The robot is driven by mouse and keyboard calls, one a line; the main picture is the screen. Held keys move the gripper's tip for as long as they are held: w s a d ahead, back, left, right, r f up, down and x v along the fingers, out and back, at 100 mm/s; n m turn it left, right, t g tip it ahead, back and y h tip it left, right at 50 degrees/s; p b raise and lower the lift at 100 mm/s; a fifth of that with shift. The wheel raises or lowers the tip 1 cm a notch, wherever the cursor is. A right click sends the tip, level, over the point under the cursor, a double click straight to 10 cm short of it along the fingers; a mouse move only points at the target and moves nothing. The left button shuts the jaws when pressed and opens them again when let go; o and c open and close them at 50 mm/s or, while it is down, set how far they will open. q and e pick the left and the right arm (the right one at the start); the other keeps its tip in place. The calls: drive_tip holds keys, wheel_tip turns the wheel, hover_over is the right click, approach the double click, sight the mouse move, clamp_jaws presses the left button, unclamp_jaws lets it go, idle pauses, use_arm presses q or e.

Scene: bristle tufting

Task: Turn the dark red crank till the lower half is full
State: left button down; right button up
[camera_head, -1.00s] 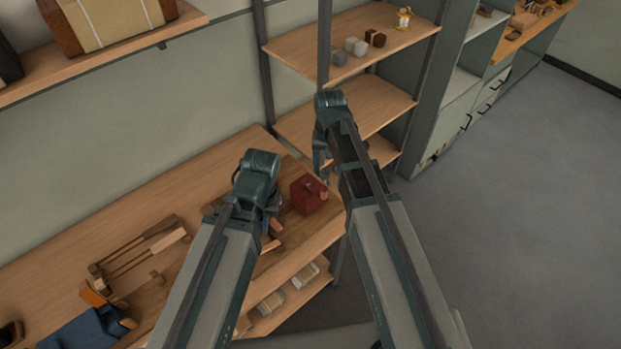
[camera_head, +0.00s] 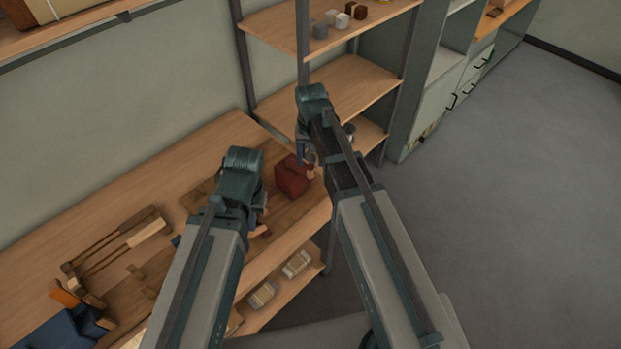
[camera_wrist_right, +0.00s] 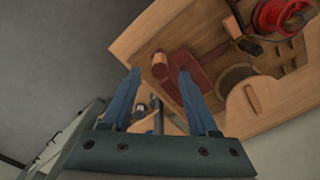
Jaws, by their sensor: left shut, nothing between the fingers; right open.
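A dark red box (camera_head: 292,175) stands near the right end of the bench in the head view. A light wooden knob (camera_wrist_right: 160,65), likely the crank's handle, shows by the dark red part (camera_wrist_right: 188,78) in the right wrist view. My right gripper (camera_wrist_right: 160,74) is open, its blue fingers pointing toward the knob, which appears between the fingertips. I cannot tell whether they touch it. In the head view my right gripper (camera_head: 306,156) is just above and right of the box. My left gripper (camera_head: 258,206) is shut and empty, left of the box; its arm hides part of the bench.
A bright red reel (camera_wrist_right: 282,14) and a round wooden part (camera_wrist_right: 236,75) lie close by in the right wrist view. Wooden bars (camera_head: 118,243) and a blue object (camera_head: 60,330) are at the bench's left. Shelves (camera_head: 325,95) rise behind. Open floor (camera_head: 500,200) lies right.

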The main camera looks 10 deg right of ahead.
sight(311, 167)
wheel_tip(311, 167, down, 6)
drive_tip(key=b, duration=0.4)
drive_tip(key=shift+b, duration=0.4)
drive_tip(key=shift+r, duration=0.1)
clamp_jaws()
idle(0.8)
